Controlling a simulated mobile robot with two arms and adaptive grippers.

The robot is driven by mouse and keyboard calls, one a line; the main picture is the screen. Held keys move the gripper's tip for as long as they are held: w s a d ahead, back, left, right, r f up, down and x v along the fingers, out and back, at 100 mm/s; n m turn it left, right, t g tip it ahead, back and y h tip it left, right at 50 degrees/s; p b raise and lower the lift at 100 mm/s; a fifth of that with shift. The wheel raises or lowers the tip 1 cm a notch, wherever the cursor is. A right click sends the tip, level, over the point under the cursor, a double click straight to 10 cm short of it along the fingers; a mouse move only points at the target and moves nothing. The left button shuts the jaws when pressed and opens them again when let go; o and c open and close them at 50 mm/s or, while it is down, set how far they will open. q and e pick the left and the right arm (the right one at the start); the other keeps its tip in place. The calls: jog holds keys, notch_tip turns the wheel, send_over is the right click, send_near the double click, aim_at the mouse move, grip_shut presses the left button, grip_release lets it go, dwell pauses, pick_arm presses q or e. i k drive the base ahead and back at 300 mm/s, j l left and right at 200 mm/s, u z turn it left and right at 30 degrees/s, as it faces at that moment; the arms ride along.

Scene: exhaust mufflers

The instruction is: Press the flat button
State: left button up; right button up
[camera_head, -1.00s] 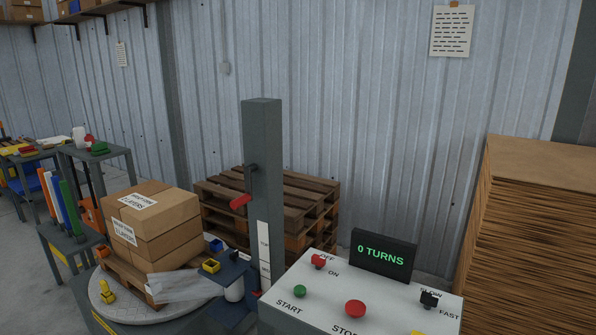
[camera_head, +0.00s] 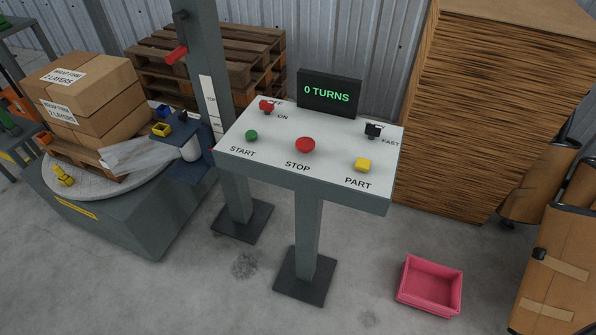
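A white control panel (camera_head: 240,165) stands on a grey post and carries several controls. A small round green button (camera_head: 251,135) is at the left above the word START. A larger round red button (camera_head: 305,145) is in the middle above STOP. From this angle I cannot tell surely which button is flat. A red switch (camera_head: 266,106) is near OFF and ON, and a black switch (camera_head: 372,130) is near FAST. A black display (camera_head: 329,93) reads "0 TURNS". Neither of my grippers is in view.
A turntable (camera_head: 60,190) with stacked boxes (camera_head: 90,95) on a pallet stands left. A grey column (camera_head: 206,60) rises behind the panel. A tall brown stack (camera_head: 490,110) stands right, and a pink bin (camera_head: 430,285) is on the floor. The floor before the panel is mostly clear.

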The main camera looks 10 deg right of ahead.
aim_at(251, 135)
jog(key=j+z, duration=1.05)
jog(key=l+z, duration=0.2)
jog(key=z, duration=0.25)
